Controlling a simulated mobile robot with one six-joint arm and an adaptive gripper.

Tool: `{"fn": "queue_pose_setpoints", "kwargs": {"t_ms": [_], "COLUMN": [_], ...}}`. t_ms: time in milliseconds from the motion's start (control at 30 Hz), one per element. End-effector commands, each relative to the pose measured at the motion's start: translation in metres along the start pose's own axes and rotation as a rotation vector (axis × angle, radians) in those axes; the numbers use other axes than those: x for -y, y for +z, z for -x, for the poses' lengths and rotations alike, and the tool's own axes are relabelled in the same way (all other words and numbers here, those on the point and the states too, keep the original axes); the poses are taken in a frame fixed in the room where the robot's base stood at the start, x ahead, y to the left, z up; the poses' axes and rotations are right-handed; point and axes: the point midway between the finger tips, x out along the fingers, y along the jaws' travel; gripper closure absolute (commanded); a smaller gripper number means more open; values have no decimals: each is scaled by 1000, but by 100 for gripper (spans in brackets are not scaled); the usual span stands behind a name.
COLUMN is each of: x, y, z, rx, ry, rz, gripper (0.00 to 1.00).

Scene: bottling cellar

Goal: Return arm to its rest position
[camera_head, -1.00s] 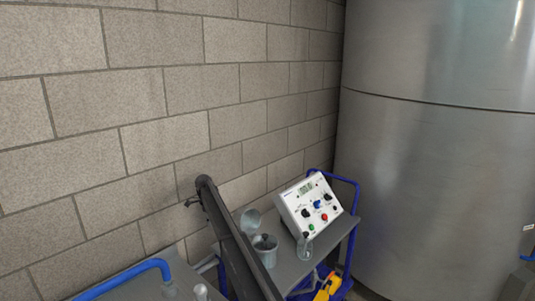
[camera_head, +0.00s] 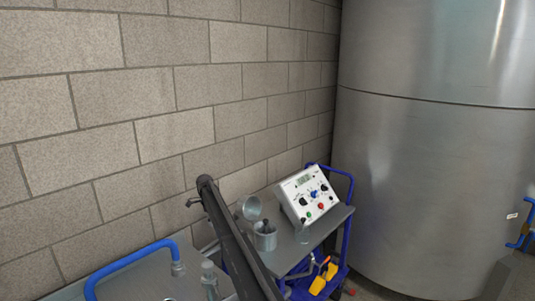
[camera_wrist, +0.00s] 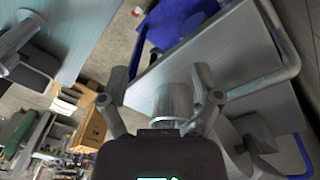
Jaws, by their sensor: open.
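My dark arm (camera_head: 235,245) rises from the bottom of the head view and crosses in front of the grey cart top. My gripper (camera_wrist: 160,82) shows in the wrist view with its two fingers spread apart, open. A grey metal cylinder (camera_wrist: 174,102) appears between and beyond the fingers; I see no contact with it. The rest position itself is not marked in either view.
A grey-topped cart (camera_head: 318,236) with blue rails holds a white control box (camera_head: 310,192) and a metal cup (camera_head: 265,240). Yellow items (camera_head: 318,284) lie below. A steel tank (camera_head: 430,180) stands right, a block wall (camera_head: 170,130) behind. A second grey surface (camera_head: 130,285) is lower left.

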Motion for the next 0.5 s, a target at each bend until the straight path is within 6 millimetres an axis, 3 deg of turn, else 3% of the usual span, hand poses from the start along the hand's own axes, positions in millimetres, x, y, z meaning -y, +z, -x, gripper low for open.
{"fn": "queue_pose_setpoints", "kwargs": {"t_ms": [333, 500], "x": [-29, -53], "y": [-40, -71], "z": [-7, -12], "rx": [8, 14], "ry": [-3, -7], "rz": [89, 163], "gripper": [18, 18]}}
